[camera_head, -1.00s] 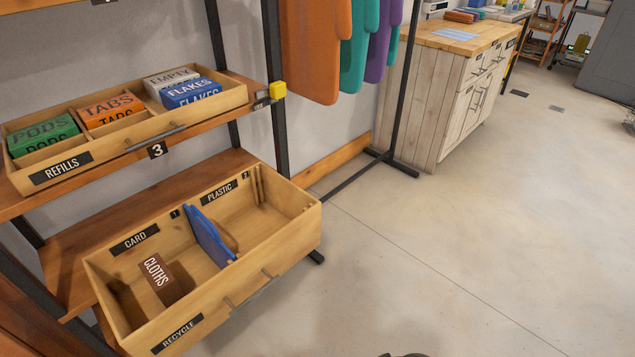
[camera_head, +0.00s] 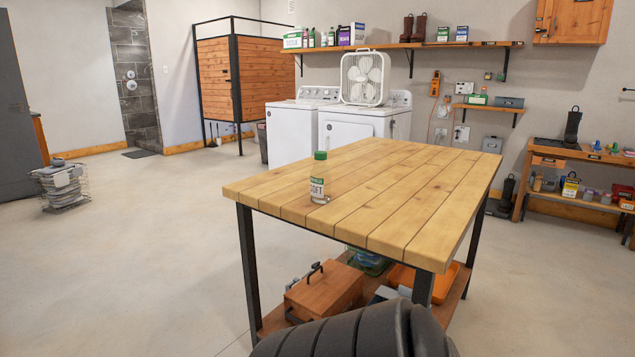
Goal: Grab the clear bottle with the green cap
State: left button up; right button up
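A small clear bottle (camera_head: 317,188) with a green cap (camera_head: 320,155) stands upright on the wooden worktable (camera_head: 400,185), near its left front edge. A dark ribbed part of my own arm shows at the bottom of the view, in front of the table. Neither of my grippers shows.
Under the table a shelf holds a wooden toolbox (camera_head: 323,290) and an orange tray (camera_head: 430,280). White washers (camera_head: 365,125) stand behind. A wire basket (camera_head: 62,185) sits on the floor at left. The floor left of the table is clear.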

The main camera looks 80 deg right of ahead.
aim_at(320, 176)
jog(key=z, duration=1.75)
jog(key=j+z, duration=0.25)
jog(key=z, duration=0.15)
jog(key=j+z, duration=0.2)
jog(key=z, duration=0.15)
jog(key=k+j+z, duration=0.15)
jog(key=z, duration=0.25)
jog(key=i, duration=0.15)
